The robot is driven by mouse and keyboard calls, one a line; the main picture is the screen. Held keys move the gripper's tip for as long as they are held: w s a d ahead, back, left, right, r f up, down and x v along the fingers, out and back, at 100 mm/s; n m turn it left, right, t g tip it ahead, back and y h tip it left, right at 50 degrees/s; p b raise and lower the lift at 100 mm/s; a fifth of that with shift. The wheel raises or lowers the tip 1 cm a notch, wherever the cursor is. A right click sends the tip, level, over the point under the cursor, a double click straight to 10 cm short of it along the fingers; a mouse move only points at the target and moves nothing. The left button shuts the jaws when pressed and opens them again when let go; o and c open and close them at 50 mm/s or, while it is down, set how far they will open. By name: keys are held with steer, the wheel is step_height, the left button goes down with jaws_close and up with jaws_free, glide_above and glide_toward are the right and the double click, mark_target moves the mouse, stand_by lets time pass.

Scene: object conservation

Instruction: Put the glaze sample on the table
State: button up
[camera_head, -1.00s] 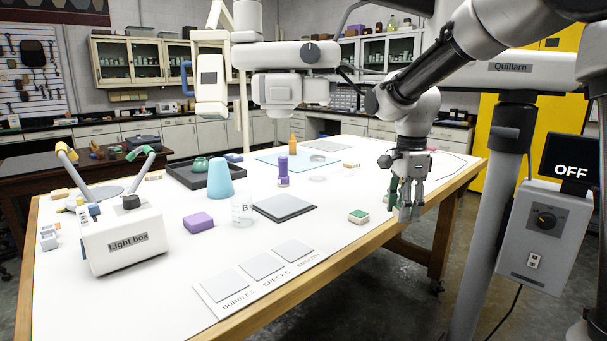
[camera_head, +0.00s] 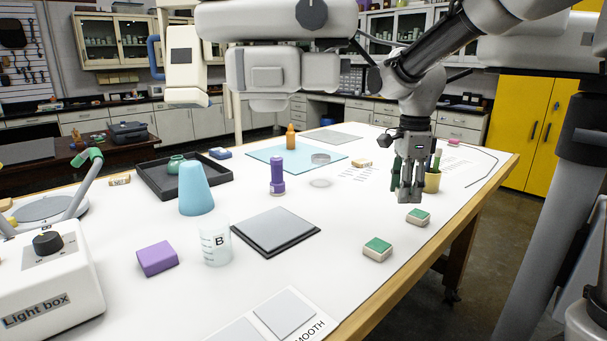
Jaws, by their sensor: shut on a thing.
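My gripper (camera_head: 410,196) points down over the right part of the white table (camera_head: 345,215), near its right edge. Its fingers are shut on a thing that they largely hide. A dark green piece (camera_head: 396,174) shows at the left side of the fingers. It looks like the glaze sample, but its outline is unclear. The fingertips appear above the tabletop, though the height is hard to judge. Two pale blocks with green tops lie on the table, one (camera_head: 377,249) in front of the gripper and one (camera_head: 418,217) just below the fingertips in the picture.
A pot with brushes (camera_head: 432,182) stands right behind the gripper. A grey tile on a dark board (camera_head: 275,230), beaker B (camera_head: 215,243), a blue cone (camera_head: 196,190), a purple block (camera_head: 157,258) and a light box (camera_head: 45,285) occupy the left and middle. Bare table lies left of the gripper.

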mark_target(398, 237)
steer(key=n, duration=0.4)
steer(key=shift+s+a, duration=0.1)
steer(key=shift+s, duration=0.05)
steer(key=n, duration=0.4)
steer(key=shift+n, duration=0.3)
step_height(398, 237, down, 10)
steer(key=shift+f, duration=0.1)
steer(key=o, duration=1.1)
step_height(398, 237, up, 12)
steer(key=shift+r, duration=0.1)
